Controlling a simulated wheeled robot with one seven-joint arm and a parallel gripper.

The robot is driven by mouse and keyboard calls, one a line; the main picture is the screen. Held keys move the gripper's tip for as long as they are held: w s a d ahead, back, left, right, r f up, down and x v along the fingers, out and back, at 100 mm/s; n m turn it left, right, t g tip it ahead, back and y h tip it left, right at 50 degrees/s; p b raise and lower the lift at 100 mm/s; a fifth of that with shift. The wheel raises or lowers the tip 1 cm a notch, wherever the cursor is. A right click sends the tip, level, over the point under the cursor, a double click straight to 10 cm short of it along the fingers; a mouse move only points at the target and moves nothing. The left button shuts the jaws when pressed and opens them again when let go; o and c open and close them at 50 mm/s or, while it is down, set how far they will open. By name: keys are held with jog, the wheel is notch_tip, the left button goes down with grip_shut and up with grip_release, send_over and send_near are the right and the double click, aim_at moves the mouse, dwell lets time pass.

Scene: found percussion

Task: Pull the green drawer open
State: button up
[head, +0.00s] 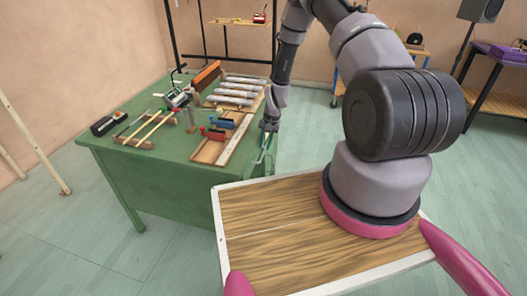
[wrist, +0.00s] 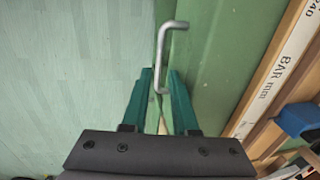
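The green drawer belongs to the green workbench (head: 150,172); its front (wrist: 193,50) shows as a green strip in the wrist view. In the head view I cannot make out the drawer. A silver bar handle (wrist: 162,50) stands out from the green front in the wrist view. My gripper (wrist: 161,74) has two teal fingers, set apart on either side of the handle's near part. I see a gap beside the bar, so the fingers do not look closed on it. In the head view my gripper (head: 266,152) is at the bench's right edge. How far out the drawer is cannot be told.
The bench top holds a wooden tray with red and blue clamps (head: 216,133), metal bars (head: 235,95) and a black box (head: 108,123). A wooden board marked "BAR mm" (wrist: 285,60) lies near the bench edge. Floor (wrist: 70,80) left of the handle is clear.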

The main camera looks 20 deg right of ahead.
aim_at(263, 154)
jog(key=shift+w+a+f, duration=0.1)
jog(key=shift+a+f, duration=0.05)
jog(key=shift+f, duration=0.9)
jog(key=shift+w+a+f, duration=0.1)
jog(key=shift+a+f, duration=0.05)
jog(key=shift+f, duration=0.9)
grip_shut()
jog(key=shift+r, duration=0.1)
